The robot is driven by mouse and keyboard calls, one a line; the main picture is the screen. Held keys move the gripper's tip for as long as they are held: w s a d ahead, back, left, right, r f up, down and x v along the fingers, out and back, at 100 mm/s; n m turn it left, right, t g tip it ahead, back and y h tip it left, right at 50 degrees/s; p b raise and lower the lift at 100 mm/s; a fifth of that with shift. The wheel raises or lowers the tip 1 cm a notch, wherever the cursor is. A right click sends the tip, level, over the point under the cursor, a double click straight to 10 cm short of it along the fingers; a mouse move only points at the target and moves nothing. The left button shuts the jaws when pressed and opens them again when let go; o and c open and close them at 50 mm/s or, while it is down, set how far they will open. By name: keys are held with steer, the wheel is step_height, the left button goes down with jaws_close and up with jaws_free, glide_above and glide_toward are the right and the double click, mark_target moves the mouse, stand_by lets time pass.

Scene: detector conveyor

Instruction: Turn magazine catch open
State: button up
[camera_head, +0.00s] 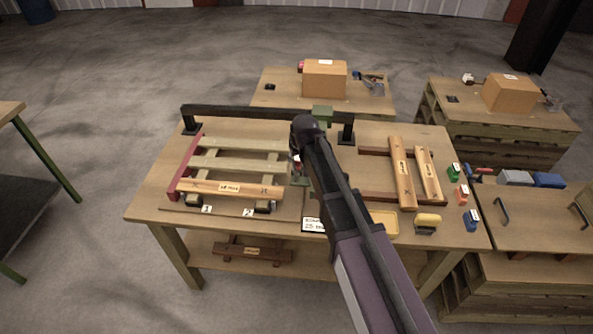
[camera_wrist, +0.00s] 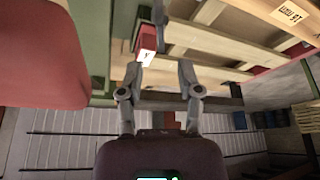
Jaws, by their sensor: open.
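A small red block with a white label (camera_wrist: 146,45) sits just beyond my gripper (camera_wrist: 164,62) in the wrist view, beside a grey upright lever-like part (camera_wrist: 159,22). I cannot tell for sure which of these is the magazine catch. My gripper is open, its two grey fingers apart with nothing between them. The block appears close to the left fingertip; contact cannot be told. In the head view my own arm covers most of the gripper and the catch area. A slatted wooden frame with a red side rail (camera_head: 186,170) lies left of my arm.
The wooden table (camera_head: 150,205) also carries a dark crossbar (camera_head: 245,112), a second wooden frame (camera_head: 403,172), a yellow tray (camera_head: 385,222) and small coloured parts at its right edge. In the wrist view a large red body (camera_wrist: 40,55) and green surface (camera_wrist: 92,22) fill the upper left.

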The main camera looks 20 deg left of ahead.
mark_target(295, 170)
steer(key=shift+b+x, duration=2.8)
steer(key=shift+x, duration=0.55)
steer(key=shift+s, duration=0.1)
jaws_close()
